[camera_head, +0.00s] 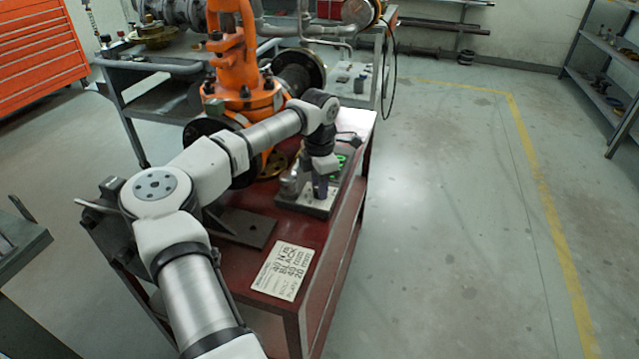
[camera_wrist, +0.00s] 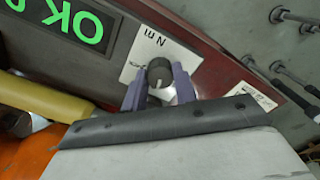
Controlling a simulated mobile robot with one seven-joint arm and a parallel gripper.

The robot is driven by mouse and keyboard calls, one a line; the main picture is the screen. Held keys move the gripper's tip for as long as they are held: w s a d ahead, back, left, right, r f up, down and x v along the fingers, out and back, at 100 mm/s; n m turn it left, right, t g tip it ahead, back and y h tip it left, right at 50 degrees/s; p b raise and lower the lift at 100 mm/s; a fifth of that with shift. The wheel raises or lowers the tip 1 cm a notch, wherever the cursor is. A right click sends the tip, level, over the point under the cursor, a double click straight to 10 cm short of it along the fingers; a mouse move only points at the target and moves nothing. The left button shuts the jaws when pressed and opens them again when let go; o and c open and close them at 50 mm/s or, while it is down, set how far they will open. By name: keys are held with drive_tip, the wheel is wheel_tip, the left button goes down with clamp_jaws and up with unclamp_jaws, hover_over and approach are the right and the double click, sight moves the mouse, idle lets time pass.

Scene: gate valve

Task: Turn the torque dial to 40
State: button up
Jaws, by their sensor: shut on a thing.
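The torque dial shows in the wrist view as a small dark round knob (camera_wrist: 159,68) beside a white plate (camera_wrist: 150,42) marked "N m". A pale line shows on the knob's lower part. The two purple fingers of my gripper (camera_wrist: 160,80) stand on either side of the knob, shut on it. The plate's scale is largely hidden, so the setting cannot be read. In the head view my gripper (camera_head: 320,187) points down at the grey device (camera_head: 318,206) on the red cart, and the dial is hidden behind it.
A paper card (camera_head: 287,271) reading "40 N m", "BLACK" and more lies on the red cart (camera_head: 243,280). The orange valve (camera_head: 240,98) stands left of my gripper. A green "OK" display (camera_wrist: 82,22) is beside the dial. Open floor (camera_head: 450,200) lies to the right.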

drive_tip(key=shift+n, duration=0.3)
drive_tip(key=o, duration=1)
drive_tip(key=shift+c, duration=0.2)
wheel_tip(320, 180, up, 14)
drive_tip(key=shift+s+f, duration=0.1)
drive_tip(key=shift+f, duration=0.05)
